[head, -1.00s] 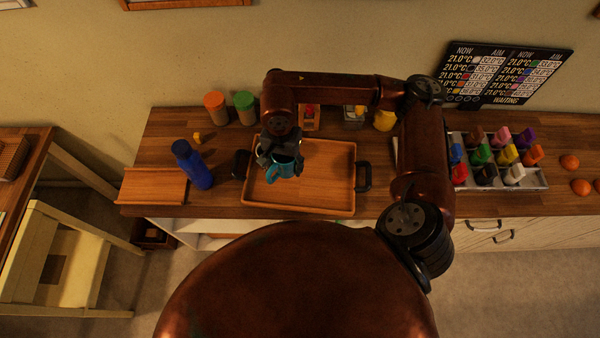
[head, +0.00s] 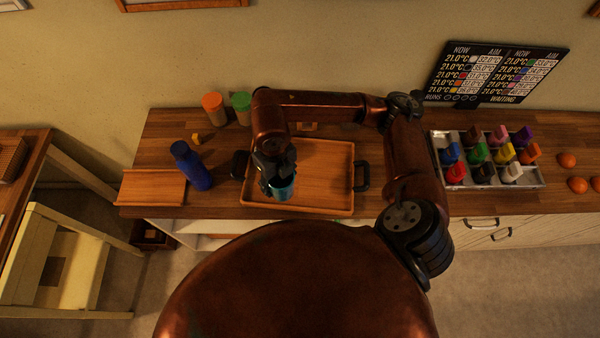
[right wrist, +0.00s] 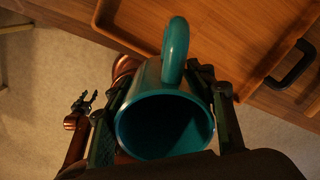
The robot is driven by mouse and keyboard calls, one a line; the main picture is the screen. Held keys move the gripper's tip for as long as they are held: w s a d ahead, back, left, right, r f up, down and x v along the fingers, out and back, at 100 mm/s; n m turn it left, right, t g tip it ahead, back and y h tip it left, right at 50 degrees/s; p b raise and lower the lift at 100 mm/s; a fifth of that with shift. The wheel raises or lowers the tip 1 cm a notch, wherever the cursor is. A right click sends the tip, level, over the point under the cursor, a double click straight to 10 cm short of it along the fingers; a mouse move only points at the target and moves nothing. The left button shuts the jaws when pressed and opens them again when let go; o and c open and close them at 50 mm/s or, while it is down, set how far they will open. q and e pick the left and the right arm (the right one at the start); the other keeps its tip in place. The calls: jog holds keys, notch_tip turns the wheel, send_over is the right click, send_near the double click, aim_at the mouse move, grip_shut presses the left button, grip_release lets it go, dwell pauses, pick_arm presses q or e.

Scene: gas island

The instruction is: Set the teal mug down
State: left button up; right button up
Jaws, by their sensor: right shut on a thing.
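The teal mug (head: 283,189) is in my right gripper (head: 274,176), above the front left part of the wooden tray (head: 330,208). In the right wrist view the mug (right wrist: 165,120) sits between the two fingers of the right gripper (right wrist: 168,105), which is shut on it. Its open mouth faces the camera and its handle points up in the picture. The tray's rim (right wrist: 262,75) shows beyond it. In the head view the gripper hides most of the mug, and I cannot tell how far it is above the tray. My left gripper is not clearly seen.
A blue bottle (head: 192,166) and a wooden board (head: 152,188) are left of the tray. Orange-lidded (head: 215,108) and green-lidded (head: 242,106) jars stand behind. A rack of coloured items (head: 490,160) is to the right. The tray's middle and right are clear.

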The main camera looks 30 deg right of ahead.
jog(key=shift+s+a+m, duration=0.1)
jog(key=shift+a+m, duration=0.05)
jog(key=shift+m, duration=1.35)
jog(key=shift+d+f, duration=0.15)
jog(key=shift+d, duration=0.15)
jog(key=w+d+f+p, duration=0.1)
jog(key=w+d+f, duration=0.25)
jog(key=d, duration=0.25)
send_over(299, 170)
jog(key=a, duration=0.1)
jog(key=f, duration=0.4)
jog(key=shift+s+f, duration=0.3)
jog(key=shift+s, duration=0.1)
jog(key=shift+w+d+f+p, duration=0.3)
jog(key=shift+d+f+p, duration=0.1)
jog(key=shift+f, duration=0.25)
notch_tip(299, 170, down, 3)
jog(key=shift+f, duration=0.1)
